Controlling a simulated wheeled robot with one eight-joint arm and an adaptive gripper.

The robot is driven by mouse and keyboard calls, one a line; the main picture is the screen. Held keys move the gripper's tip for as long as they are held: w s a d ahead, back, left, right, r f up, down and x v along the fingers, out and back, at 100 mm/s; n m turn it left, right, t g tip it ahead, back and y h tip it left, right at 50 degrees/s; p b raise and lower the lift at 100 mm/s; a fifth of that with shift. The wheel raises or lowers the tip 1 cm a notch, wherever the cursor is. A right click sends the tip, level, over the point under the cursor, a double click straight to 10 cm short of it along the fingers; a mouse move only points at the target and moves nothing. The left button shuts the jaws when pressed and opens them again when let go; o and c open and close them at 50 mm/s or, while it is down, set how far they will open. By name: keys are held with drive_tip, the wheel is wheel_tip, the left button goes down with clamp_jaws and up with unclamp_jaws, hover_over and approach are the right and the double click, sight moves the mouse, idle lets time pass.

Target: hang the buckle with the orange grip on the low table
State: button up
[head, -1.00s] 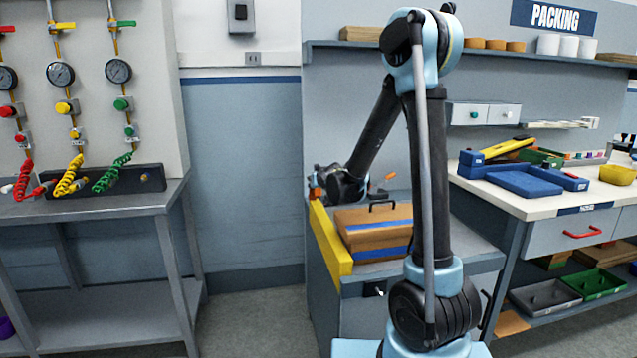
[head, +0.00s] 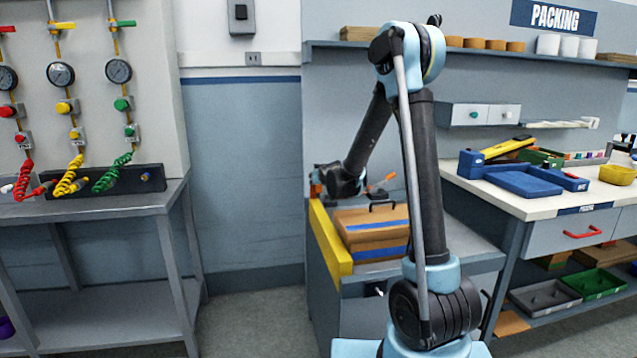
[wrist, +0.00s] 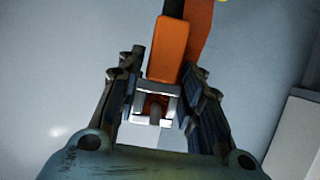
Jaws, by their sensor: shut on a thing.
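My gripper (wrist: 158,98) is shut on the buckle, seen in the wrist view as an orange grip (wrist: 170,58) with a grey metal frame (wrist: 157,103) between the fingers. A dark strip runs along the orange part toward the top of the picture. In the head view my gripper (head: 320,183) is small, above the far left corner of the low table (head: 455,262), and a bit of orange shows there. My wrist partly hides it, so I cannot tell whether the buckle touches anything. Another small orange item (head: 381,184) shows just right of my wrist.
A yellow panel (head: 330,240) edges the table's left side. A packing bench (head: 545,205) with blue trays is at right, and a gauge bench (head: 95,207) at left.

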drive_tip(key=shift+f, duration=0.1)
drive_tip(key=o, duration=1.1)
